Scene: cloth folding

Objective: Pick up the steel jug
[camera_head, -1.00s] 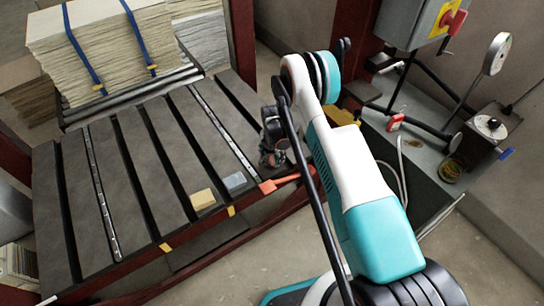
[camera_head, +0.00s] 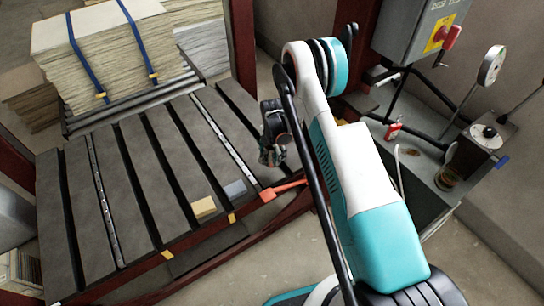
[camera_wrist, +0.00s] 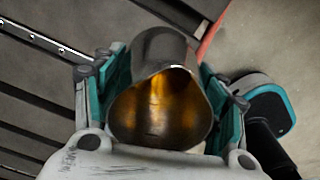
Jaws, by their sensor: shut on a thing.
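The steel jug (camera_wrist: 160,95) is a shiny metal vessel with its open mouth toward the wrist camera and amber reflections inside. My gripper (camera_wrist: 162,78) is shut on it, with a teal-edged finger on each side of its wall. In the head view my gripper (camera_head: 272,135) is small and dark, over the right front part of the slatted table. The jug is mostly hidden there by the fingers. Its base is out of sight, so I cannot tell its exact height above the table.
A grey bench (camera_head: 420,165) with a dial gauge (camera_head: 491,66) stands right.

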